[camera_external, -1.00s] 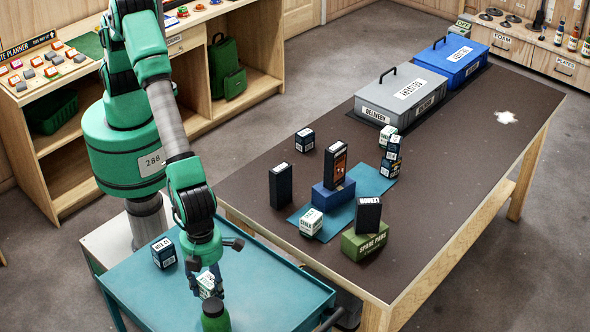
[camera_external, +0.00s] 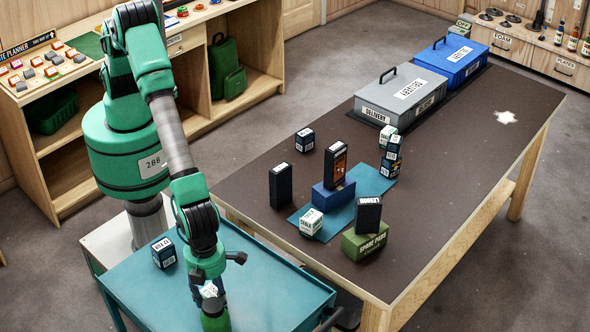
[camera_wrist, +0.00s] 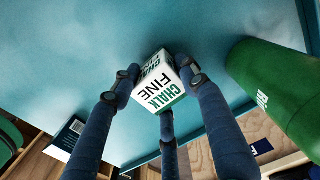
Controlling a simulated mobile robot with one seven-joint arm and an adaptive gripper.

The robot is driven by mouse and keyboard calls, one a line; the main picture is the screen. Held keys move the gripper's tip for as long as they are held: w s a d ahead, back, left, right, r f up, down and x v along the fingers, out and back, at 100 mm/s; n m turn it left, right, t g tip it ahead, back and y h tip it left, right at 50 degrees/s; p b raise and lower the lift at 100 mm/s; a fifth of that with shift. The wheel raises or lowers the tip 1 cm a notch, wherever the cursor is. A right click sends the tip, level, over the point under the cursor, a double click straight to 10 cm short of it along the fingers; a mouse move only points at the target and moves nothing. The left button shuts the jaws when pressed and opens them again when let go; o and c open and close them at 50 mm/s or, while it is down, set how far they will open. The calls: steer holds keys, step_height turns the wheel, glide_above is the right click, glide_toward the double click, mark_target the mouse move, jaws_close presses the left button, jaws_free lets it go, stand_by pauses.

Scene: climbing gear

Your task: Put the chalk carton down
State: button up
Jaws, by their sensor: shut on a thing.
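The chalk carton (camera_wrist: 158,82) is a small white box with green bands and "CHALK FINE" on it. It is between the fingers of my gripper (camera_wrist: 160,84) in the wrist view, which are shut on it. In the external view the carton (camera_external: 209,290) shows as a small white patch under my gripper (camera_external: 208,286), over the near part of the teal cart top (camera_external: 262,282). The fingers and the bottle hide much of it there. I cannot tell whether its underside touches the cart.
A green bottle (camera_external: 214,318) stands close beside the carton, also in the wrist view (camera_wrist: 275,90). A dark blue box (camera_external: 163,252) is on the cart's left. The brown table (camera_external: 440,180) holds several boxes, another white carton (camera_external: 311,223) and two cases.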

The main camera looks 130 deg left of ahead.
mark_target(211, 292)
stand_by(0.3)
steer(key=o, duration=1.2)
steer(key=shift+f, duration=0.1)
steer(key=shift+o, duration=0.2)
step_height(211, 292, up, 12)
steer(key=p, duration=0.2)
steer(key=shift+r, duration=0.2)
